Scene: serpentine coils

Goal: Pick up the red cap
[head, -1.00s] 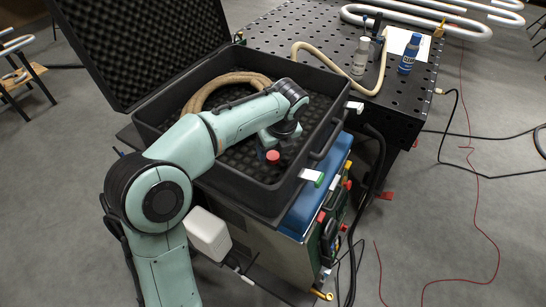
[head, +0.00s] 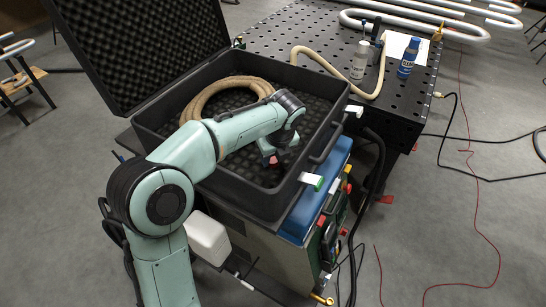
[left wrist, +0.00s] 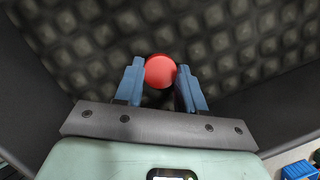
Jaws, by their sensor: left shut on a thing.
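The red cap (left wrist: 160,71) is round and sits between the two blue fingers of my left gripper (left wrist: 161,88) in the left wrist view. The fingers are shut on it. In the head view the red cap (head: 270,160) shows as a small red patch beside my left gripper (head: 272,152), inside the open black case (head: 228,183). Dark foam shows around and behind the cap. I cannot tell how far the cap is from the foam. My right gripper is not in view.
A coiled tan hose (head: 190,108) lies in the case, behind my arm. The case lid (head: 150,40) stands open at the back left. The case walls surround my gripper. A perforated black table (head: 300,40) with bottles stands behind at the right.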

